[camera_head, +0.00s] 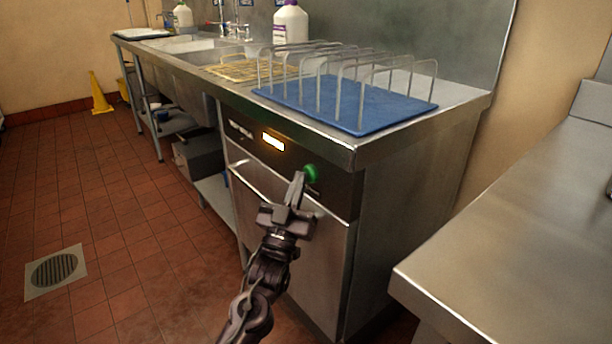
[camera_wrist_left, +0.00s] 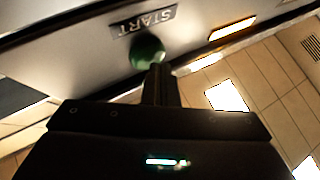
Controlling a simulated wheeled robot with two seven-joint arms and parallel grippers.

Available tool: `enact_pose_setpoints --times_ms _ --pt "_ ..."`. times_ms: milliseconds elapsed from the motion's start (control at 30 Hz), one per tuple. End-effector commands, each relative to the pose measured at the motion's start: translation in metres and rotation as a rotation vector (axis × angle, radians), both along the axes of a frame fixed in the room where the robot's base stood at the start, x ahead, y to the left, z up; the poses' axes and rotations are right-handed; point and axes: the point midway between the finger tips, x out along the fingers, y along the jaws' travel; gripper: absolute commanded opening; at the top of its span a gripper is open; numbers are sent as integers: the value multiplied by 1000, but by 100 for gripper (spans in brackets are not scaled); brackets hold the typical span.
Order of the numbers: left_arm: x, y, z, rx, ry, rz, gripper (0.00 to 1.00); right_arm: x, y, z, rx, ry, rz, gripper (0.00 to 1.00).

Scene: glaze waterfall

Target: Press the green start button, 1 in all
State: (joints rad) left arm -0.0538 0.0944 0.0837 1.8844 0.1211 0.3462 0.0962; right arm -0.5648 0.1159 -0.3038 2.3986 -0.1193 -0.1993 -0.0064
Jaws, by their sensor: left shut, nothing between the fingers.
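The green start button (camera_head: 310,173) is on the dark front panel of a steel dishwasher-like unit under the counter. In the left wrist view the green button (camera_wrist_left: 147,52) sits beside a label reading START (camera_wrist_left: 144,21), seen upside down. My left gripper (camera_head: 298,176) is shut and empty. Its fingertips are right at the button and partly overlap it in the wrist view; I cannot tell whether they touch it. My right gripper is in neither view.
A blue mat (camera_head: 345,105) with a wire rack lies on the counter above. A steel table (camera_head: 520,220) stands at the right. The tiled floor at left is open, with a drain (camera_head: 56,270).

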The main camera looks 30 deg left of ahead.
Motion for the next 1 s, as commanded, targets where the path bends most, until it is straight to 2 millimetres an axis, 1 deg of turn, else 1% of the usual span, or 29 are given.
enact_pose_setpoints --times_ms 467,833,1000 --pt "2 -1 0 1 0 -1 0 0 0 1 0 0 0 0" --pt "-13 5 1 0 1 -1 0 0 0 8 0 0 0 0" --pt "-15 6 0 1 0 -1 0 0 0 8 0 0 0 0"
